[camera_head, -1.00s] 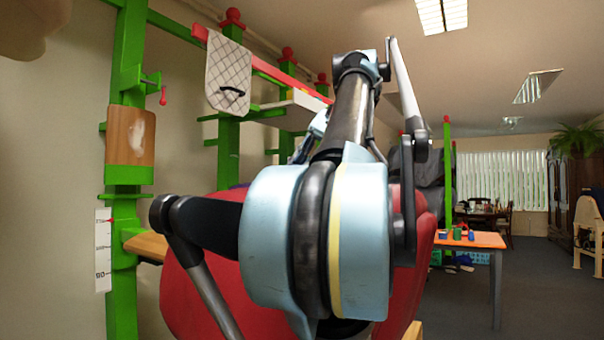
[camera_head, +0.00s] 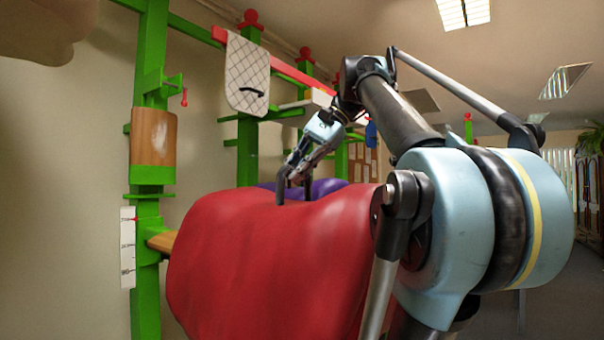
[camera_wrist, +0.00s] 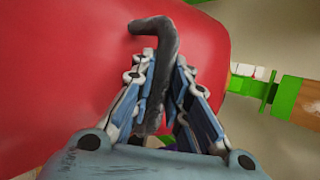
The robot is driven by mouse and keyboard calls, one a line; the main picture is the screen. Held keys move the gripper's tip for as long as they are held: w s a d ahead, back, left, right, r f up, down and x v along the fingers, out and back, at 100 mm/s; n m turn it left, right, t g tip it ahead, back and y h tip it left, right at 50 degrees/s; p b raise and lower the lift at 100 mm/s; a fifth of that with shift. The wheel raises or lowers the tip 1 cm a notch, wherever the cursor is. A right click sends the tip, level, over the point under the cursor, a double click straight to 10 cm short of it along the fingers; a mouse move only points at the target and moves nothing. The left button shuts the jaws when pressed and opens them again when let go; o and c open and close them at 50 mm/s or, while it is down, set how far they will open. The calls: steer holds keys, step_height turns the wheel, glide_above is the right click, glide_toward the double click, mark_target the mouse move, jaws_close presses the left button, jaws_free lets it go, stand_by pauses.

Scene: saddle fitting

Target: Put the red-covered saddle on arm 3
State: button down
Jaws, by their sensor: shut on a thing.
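The red-covered saddle (camera_head: 265,265) fills the lower middle of the head view, and its red cover also fills much of the wrist view (camera_wrist: 65,75). A dark bent handle (camera_wrist: 160,38) rises from its top. My gripper (camera_head: 298,178) is at the top of the saddle, shut on this handle; in the wrist view its fingers (camera_wrist: 166,68) stand on either side of it. A wooden arm (camera_head: 162,242) on the green post shows partly behind the saddle's left edge. I cannot tell which arm is number 3. The saddle's underside is hidden.
A green post (camera_head: 150,300) with a wooden panel (camera_head: 153,137) and a white marked strip (camera_head: 128,247) stands close left of the saddle. A quilted cloth (camera_head: 247,75) hangs from a red rail (camera_head: 290,72). My arm hides much of the right side.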

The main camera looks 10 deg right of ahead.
steer(key=w+a+f, duration=0.1)
steer(key=w+a, duration=1.3)
steer(key=a, duration=0.2)
steer(key=w+a+f, duration=0.2)
steer(key=w+a, duration=1.2)
steer(key=a, duration=0.3)
steer(key=shift+w+a+f, duration=0.15)
steer(key=shift+w, duration=0.1)
stand_by(2.7)
steer(key=c, duration=1.5)
jaws_free()
steer(key=shift+o, duration=0.2)
steer(key=v, duration=1.2)
